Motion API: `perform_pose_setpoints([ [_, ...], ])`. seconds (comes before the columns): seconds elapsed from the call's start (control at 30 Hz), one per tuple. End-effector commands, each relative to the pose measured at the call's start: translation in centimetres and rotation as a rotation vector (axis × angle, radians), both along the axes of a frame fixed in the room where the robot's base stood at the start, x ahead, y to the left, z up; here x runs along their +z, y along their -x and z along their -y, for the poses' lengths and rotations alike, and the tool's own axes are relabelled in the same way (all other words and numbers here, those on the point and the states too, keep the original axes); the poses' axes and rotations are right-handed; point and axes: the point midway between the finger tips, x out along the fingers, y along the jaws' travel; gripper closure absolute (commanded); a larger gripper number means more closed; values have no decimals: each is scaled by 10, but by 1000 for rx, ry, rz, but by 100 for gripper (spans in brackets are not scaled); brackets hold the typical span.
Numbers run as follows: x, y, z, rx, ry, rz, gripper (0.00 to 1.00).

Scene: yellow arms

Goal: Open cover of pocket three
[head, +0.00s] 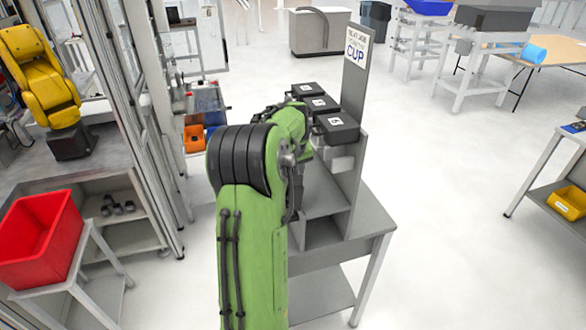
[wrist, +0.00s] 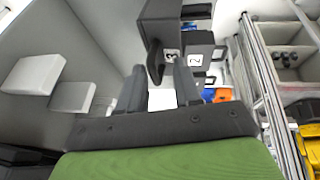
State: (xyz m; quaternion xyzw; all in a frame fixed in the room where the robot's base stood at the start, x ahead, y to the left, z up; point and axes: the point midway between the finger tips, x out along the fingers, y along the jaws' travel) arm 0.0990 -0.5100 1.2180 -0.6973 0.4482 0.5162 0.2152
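Three black pocket covers sit in a row on a grey stand. The nearest in the head view (head: 335,128) appears to be cover three; cover two (head: 319,104) and cover one (head: 304,89) lie behind it. In the wrist view the nearest black cover (wrist: 172,24) carries a small white number label and a dark handle (wrist: 155,62) hanging down. My gripper (wrist: 160,80) is open, its two fingers pointing at that handle, which shows between or just beyond their tips. I cannot tell whether they touch it. In the head view my green arm hides the fingers.
An orange bin (head: 194,138) is left of my arm.

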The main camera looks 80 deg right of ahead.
Motion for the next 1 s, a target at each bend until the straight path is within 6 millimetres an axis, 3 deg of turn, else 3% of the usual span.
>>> perform_pose_setpoints([
  [0.17, 10, 0, -3, 3, 5, 2, 66],
  [0.6, 117, 8, -50, 0, 5, 2, 66],
  [0.7, 134, 10, -58, 0, 4, 1, 66],
  [1.0, 144, 11, -63, 0, -1, -1, 66],
])
